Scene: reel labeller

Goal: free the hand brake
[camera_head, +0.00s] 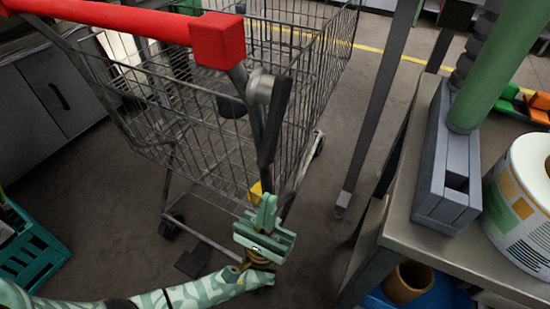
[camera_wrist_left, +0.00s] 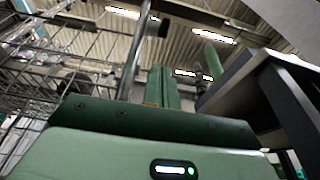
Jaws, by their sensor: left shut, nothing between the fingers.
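A wire shopping cart (camera_head: 215,130) with a red handle (camera_head: 110,18) stands in front of me. At the handle's right end a grey round pivot (camera_head: 261,86) carries a dark lever (camera_head: 274,120), which looks like the hand brake. The lever points down, slightly tilted, along the cart's post. My left gripper (camera_head: 267,208) is below the lever, fingers upward, shut and empty. No contact with the lever shows. In the left wrist view the shut green fingers (camera_wrist_left: 163,88) point up, with the cart's post (camera_wrist_left: 133,50) to their left. My right gripper is not in view.
A grey workbench (camera_head: 405,225) stands close on the right, with a green column (camera_head: 500,65) and a white label reel (camera_head: 525,195) on it. A teal crate (camera_head: 35,250) lies at lower left. Bare floor (camera_head: 340,130) lies between cart and bench.

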